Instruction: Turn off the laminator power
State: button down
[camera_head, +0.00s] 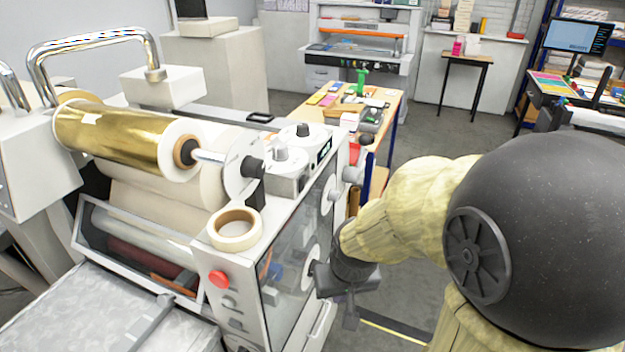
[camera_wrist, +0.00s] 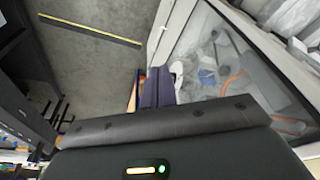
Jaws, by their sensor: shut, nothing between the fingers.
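The laminator (camera_head: 235,275) is the large white machine at the left, with a gold foil roll (camera_head: 110,135) on top. A round red button (camera_head: 219,280) is on its front end panel, with several small dark controls (camera_head: 228,306) below it. I cannot tell which control is the power switch. My gripper (camera_head: 322,280) is beside the machine's glazed right side, low down and partly hidden by its own wrist. In the wrist view its two dark fingers (camera_wrist: 158,86) are together with nothing between them, near the glazed panel (camera_wrist: 225,70). I cannot tell whether they touch it.
A tape roll (camera_head: 236,228) and two knobbed units (camera_head: 305,142) sit on the laminator's top. A wooden worktable (camera_head: 396,105) with small items stands behind. Grey floor (camera_head: 425,150) is open to the right of the worktable. A yellow line (camera_wrist: 90,28) marks the floor.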

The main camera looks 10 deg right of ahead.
jog(key=w+d+r+m+t, duration=0.1)
jog(key=w+r, duration=0.2)
jog(key=r, duration=0.4)
jog(key=w+d+r+m+t+y, duration=0.1)
jog(key=w+r+m+t, duration=0.1)
jog(key=w+r, duration=0.2)
jog(key=w+d+r+m+t+b, duration=0.1)
jog(key=w+r+m, duration=0.1)
jog(key=r, duration=0.8)
jog(key=shift+w+d+r+t+y, duration=0.3)
jog(key=shift+w+d+r+y, duration=0.1)
jog(key=shift+w, duration=0.45)
jog(key=shift+f, duration=0.1)
jog(key=p, duration=0.4)
send_near(304, 188)
jog(key=d+x, duration=0.1)
jog(key=x, duration=0.2)
jog(key=shift+w+a+f, duration=0.4)
jog(key=shift+a, duration=0.1)
